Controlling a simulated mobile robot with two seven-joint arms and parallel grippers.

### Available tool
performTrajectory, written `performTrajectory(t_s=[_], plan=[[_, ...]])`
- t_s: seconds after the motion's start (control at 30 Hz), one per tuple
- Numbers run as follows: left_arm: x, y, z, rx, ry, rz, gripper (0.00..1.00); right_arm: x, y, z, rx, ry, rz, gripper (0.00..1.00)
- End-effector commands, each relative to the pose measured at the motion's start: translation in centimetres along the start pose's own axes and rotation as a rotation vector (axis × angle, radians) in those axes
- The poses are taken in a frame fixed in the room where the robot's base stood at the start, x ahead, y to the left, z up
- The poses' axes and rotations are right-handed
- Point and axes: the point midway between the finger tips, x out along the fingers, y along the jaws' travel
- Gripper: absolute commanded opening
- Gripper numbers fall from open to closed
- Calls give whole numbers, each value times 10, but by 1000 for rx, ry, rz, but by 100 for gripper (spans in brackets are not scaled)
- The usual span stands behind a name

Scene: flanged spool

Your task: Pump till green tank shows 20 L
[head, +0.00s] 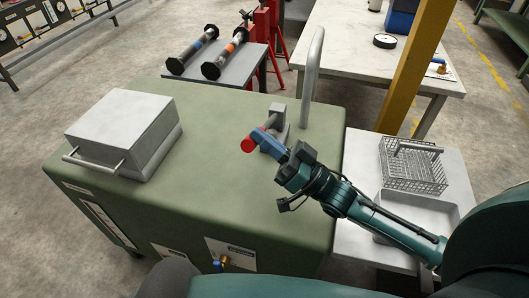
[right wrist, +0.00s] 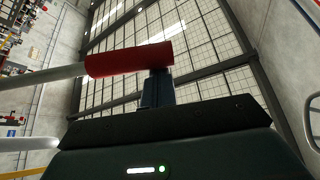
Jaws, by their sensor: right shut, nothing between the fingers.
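The green tank (head: 205,190) is a large box-shaped body in the middle of the head view. A narrow pale gauge strip (head: 107,224) is on its front left; its reading is too small to make out. A grey pump fitting (head: 278,117) stands on the tank's top right, with a red handle grip (head: 248,145). My right gripper (head: 264,138) is shut and empty, its blue fingers at the red grip. In the right wrist view the red grip (right wrist: 130,60) lies across the tips of the shut fingers (right wrist: 158,88); contact is unclear. My left gripper is not in view.
A grey lidded box (head: 122,125) sits on the tank's top left. A grey pipe (head: 313,75) rises behind the pump. A side table holds a wire basket (head: 412,165). A yellow post (head: 415,70) stands behind.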

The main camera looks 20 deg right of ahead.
Motion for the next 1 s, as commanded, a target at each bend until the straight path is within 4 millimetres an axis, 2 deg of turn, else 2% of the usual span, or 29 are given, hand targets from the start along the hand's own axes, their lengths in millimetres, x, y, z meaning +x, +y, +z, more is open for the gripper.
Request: performTrajectory(t_s=[0.1, 0.2, 0.63, 0.83, 1.0], plan=[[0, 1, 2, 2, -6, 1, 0, 7, -5, -12, 0, 1, -1, 0], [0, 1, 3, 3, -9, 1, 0, 9, -6, -15, 0, 0, 0, 0], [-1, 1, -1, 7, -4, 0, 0, 8, -5, -18, 1, -4, -3, 0], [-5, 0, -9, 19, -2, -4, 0, -1, -1, -37, 18, -48, -28, 0], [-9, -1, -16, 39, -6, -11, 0, -18, 8, -58, 50, -158, -43, 0]])
